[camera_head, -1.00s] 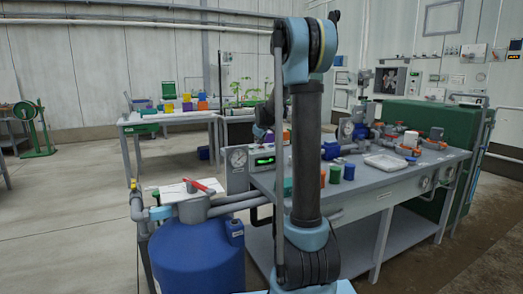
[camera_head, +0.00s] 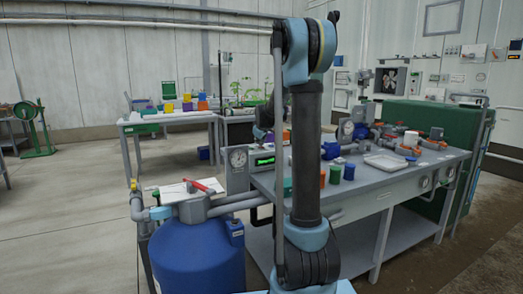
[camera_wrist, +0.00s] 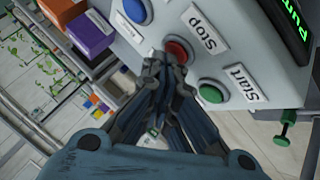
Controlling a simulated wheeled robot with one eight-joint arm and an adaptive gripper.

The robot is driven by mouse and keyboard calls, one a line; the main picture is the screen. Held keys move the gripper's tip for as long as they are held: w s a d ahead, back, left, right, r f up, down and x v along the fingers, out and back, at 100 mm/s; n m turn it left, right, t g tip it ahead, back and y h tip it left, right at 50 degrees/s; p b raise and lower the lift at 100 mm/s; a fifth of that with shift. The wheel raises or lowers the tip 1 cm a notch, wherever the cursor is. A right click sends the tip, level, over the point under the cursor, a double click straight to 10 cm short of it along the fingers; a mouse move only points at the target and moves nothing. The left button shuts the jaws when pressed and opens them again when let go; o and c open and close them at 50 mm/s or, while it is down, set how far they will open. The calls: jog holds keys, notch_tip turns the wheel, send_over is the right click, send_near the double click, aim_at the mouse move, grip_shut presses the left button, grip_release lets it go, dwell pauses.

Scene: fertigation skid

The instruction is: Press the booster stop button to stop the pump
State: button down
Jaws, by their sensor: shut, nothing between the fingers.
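The booster stop button (camera_wrist: 177,51) is a round red button beside the "Stop" label (camera_wrist: 203,31) on a grey control box, in the wrist view. My gripper (camera_wrist: 166,66) is shut and empty. Its fingertips are at the red button and cover its lower left edge; whether they touch or press it I cannot tell. A green button (camera_wrist: 210,92) by the "Start" label (camera_wrist: 240,83) and a blue button (camera_wrist: 135,11) flank it.
A green-handled valve (camera_wrist: 285,122) sticks out by the box's edge. Orange (camera_wrist: 88,33) and purple boxes are beside the panel in the wrist view. In the head view a blue tank (camera_head: 196,258) with a red-handled valve (camera_head: 202,186) stands front left; a grey bench (camera_head: 395,186) extends right.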

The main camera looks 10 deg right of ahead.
dwell(0.5)
jog(key=shift+r, duration=0.7)
jog(key=shift+r, duration=2.55)
jog(key=s+d+f+m+g, duration=0.15)
jog(key=s+f, duration=0.25)
jog(key=s, duration=1.2)
jog(key=s+a+f+m+g, duration=0.1)
jog(key=s+f+m+g, duration=0.2)
jog(key=s, duration=1.3)
jog(key=s+f+m+g, duration=0.1)
jog(key=s+f+m, duration=0.1)
jog(key=s+f, duration=0.5)
jog(key=s+f+m+g, duration=0.1)
jog(key=s+f, duration=0.7)
jog(key=s, duration=0.9)
jog(key=shift+s+d+f+m, duration=0.2)
jog(key=shift+d+m, duration=0.15)
jog(key=shift+m, duration=0.3)
